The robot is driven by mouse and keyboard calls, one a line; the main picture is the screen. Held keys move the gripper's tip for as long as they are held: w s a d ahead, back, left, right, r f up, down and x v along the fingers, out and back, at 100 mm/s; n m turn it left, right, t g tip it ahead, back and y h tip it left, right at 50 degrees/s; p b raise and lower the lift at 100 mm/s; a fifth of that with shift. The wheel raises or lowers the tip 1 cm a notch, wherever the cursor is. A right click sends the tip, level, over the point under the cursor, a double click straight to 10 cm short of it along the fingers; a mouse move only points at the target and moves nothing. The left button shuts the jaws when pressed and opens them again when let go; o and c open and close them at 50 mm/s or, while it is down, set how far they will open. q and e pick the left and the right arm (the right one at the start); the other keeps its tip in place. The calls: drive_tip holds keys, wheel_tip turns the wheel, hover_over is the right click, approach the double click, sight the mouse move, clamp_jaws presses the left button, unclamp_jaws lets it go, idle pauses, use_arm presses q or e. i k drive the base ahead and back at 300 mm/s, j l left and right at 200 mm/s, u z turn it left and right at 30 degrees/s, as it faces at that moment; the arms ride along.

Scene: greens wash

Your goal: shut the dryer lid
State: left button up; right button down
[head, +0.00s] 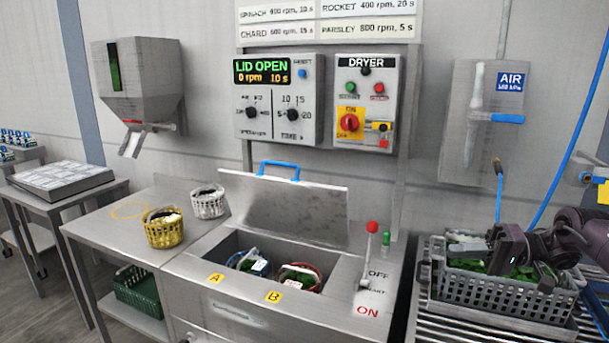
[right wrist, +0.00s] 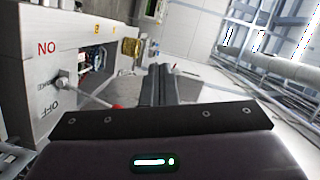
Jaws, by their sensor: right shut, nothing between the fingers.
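The dryer lid (head: 290,208) stands raised and open at the back of the dryer (head: 215,268), with a blue handle (head: 280,166) on its top edge. Two baskets with greens sit in the open well, behind the yellow labels A (head: 216,278) and B (head: 273,297). The display (head: 262,71) reads LID OPEN, 0 rpm. My right gripper (head: 500,255) is over the grey crate at the right, well apart from the lid; its closed, empty fingers also show in the right wrist view (right wrist: 157,90). My left gripper is not in view.
A lever with a red knob (head: 372,227) stands upright on the dryer's right, beside ON/OFF marks. A grey crate of greens (head: 500,297) sits on rollers at right. A yellow basket (head: 164,233) and a white basket (head: 207,207) stand on the left counter. A blue hose hangs at right.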

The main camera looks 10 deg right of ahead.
sight(295, 207)
drive_tip(key=i+j, duration=0.15)
drive_tip(key=i, duration=0.35)
drive_tip(key=i+j, duration=0.15)
drive_tip(key=i, duration=0.35)
drive_tip(key=i+j, duration=0.15)
drive_tip(key=i, duration=0.35)
